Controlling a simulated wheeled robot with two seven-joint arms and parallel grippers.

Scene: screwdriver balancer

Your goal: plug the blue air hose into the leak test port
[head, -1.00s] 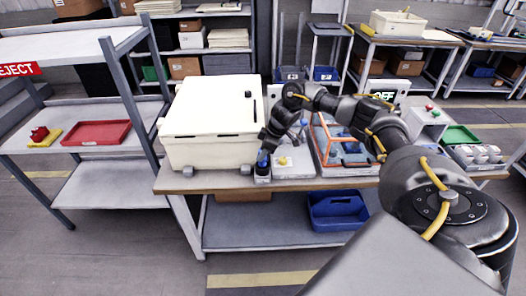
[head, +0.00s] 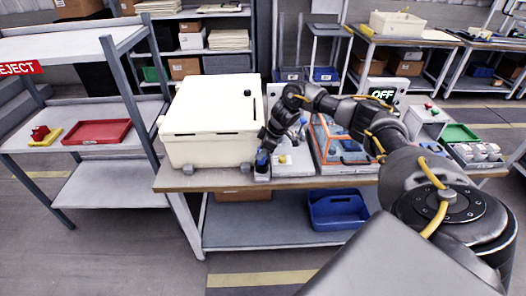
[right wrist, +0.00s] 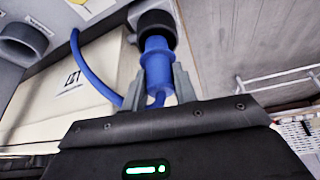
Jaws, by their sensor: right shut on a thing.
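The blue air hose ends in a blue plug (right wrist: 158,68) between the fingers of my right gripper (right wrist: 159,86), which is shut on it. The plug's far end meets a round black port (right wrist: 155,24) on a grey block. I cannot tell how deep it sits. The hose (right wrist: 88,68) loops away to the left behind the gripper. In the head view my right gripper (head: 264,157) is low beside the large white box, at the table's front edge. A bit of blue shows there. My left gripper is out of view.
The white box (head: 209,122) stands left of the gripper on the bench. A blue-and-orange fixture (head: 340,141) and a display reading OFF (head: 382,95) are to the right. A second round grey fitting (right wrist: 22,42) is beside the port. A blue bin (head: 338,209) sits below.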

